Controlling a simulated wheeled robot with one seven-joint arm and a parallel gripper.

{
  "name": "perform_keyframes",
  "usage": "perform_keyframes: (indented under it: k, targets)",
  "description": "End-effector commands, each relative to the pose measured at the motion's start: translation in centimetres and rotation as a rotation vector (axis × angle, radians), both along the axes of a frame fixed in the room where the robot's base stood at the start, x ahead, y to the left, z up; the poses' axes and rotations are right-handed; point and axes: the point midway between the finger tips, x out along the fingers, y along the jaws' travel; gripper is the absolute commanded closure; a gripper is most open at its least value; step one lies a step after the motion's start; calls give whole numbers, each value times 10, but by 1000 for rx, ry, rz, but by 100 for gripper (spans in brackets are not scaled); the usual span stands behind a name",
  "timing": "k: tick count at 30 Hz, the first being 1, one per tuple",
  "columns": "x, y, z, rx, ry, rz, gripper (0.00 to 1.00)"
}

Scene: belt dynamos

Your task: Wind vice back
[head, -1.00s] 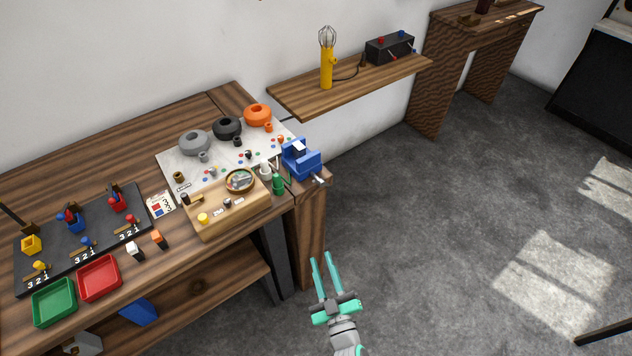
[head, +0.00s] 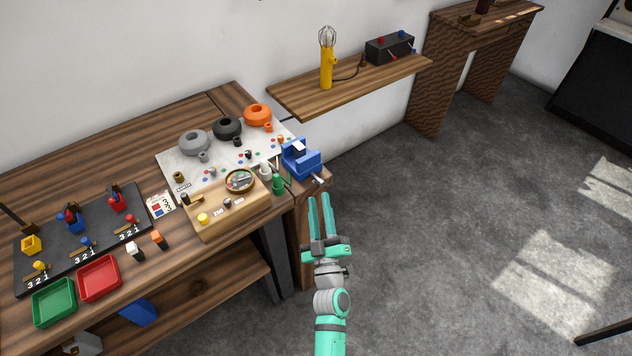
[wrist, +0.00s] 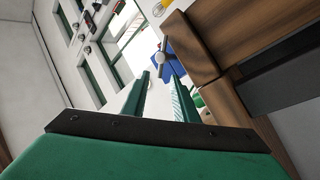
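The blue vice (head: 301,160) sits on the right end of the workbench, with a white piece showing at its top. A small pale handle (head: 318,180) sticks out at its front, toward my gripper. My gripper (head: 319,197) is open and empty, in front of and a little below the vice, apart from it. In the wrist view the vice (wrist: 166,68) shows beyond the fingertips (wrist: 157,80), partly hidden by a pale round end (wrist: 160,57) in front of it.
The workbench edge (head: 300,205) lies just left of my gripper. Small green and white bottles (head: 278,184) stand left of the vice. A wooden board (head: 222,218) lies farther left. The floor (head: 430,230) to the right is clear.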

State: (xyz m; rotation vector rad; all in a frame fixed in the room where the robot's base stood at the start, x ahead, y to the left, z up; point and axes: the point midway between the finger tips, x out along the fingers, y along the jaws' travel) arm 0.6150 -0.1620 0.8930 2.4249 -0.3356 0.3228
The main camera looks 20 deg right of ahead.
Motion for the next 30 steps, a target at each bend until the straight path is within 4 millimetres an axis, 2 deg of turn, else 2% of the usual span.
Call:
perform_keyframes:
  k: [6, 12, 18, 25, 26, 29, 30]
  targets:
    - [37, -7, 13, 1, -2, 0, 74]
    - [60, -10, 20, 0, -1, -1, 74]
    - [68, -13, 22, 2, 1, -2, 74]
    - [69, -11, 22, 2, 1, 1, 74]
    - [69, -11, 22, 2, 1, 1, 76]
    - [69, -10, 22, 3, 1, 2, 100]
    - [69, -9, 22, 2, 1, 3, 100]
